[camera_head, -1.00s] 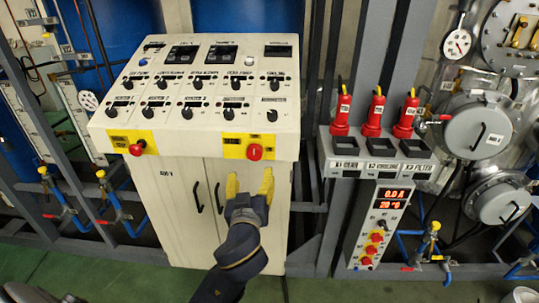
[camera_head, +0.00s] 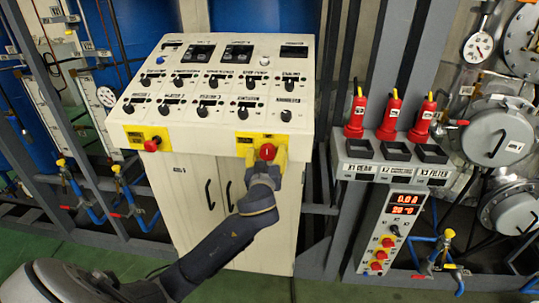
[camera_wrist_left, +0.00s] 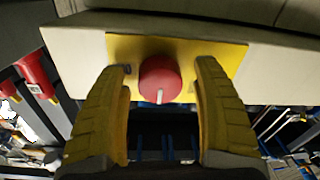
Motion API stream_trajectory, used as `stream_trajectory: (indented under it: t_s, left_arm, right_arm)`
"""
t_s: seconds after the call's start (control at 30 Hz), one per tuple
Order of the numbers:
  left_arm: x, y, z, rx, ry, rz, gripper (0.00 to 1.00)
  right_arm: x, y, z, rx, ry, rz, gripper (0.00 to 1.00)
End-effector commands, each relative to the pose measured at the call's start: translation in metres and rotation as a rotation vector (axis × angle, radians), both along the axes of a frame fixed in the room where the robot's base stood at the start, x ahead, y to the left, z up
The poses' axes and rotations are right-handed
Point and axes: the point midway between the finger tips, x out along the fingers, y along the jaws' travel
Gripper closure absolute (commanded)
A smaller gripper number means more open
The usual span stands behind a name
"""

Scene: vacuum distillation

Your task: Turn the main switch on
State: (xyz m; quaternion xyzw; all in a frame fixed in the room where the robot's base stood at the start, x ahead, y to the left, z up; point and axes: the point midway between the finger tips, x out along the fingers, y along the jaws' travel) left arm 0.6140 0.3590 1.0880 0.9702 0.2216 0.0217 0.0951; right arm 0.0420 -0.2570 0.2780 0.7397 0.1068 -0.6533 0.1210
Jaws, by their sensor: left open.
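The main switch, a red round knob on a yellow plate, is on the front edge of the white control console. The knob (camera_head: 267,152) shows in the head view between my left fingertips. My left gripper (camera_head: 265,158) is open, with one yellow finger on each side of the knob. In the left wrist view the red knob (camera_wrist_left: 160,78) carries a pale mark at its lower part, and the yellow plate (camera_wrist_left: 225,55) lies behind it. The left gripper (camera_wrist_left: 162,95) shows a gap between each finger and the knob. My right gripper is not in view.
The white console (camera_head: 215,110) carries rows of black knobs and displays. A second red knob (camera_head: 151,145) sits on its left front.

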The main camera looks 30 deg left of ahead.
Motion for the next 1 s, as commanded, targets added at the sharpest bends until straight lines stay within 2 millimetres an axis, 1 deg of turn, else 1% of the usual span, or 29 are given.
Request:
stream_trajectory:
  t_s: [0.27, 0.77, 1.0]
  left_arm:
    - [0.0001, 0.0000, 0.0000, 0.000, 0.000, 0.000, 0.34]
    - [-0.0001, -0.0001, -0.0002, 0.000, 0.000, 0.000, 0.92]
    - [-0.0001, -0.0003, -0.0005, 0.002, 0.002, 0.000, 0.93]
  right_arm:
    - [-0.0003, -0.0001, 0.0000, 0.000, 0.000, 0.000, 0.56]
    - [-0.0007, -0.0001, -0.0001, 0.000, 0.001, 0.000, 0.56]
    - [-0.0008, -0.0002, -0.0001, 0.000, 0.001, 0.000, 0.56]
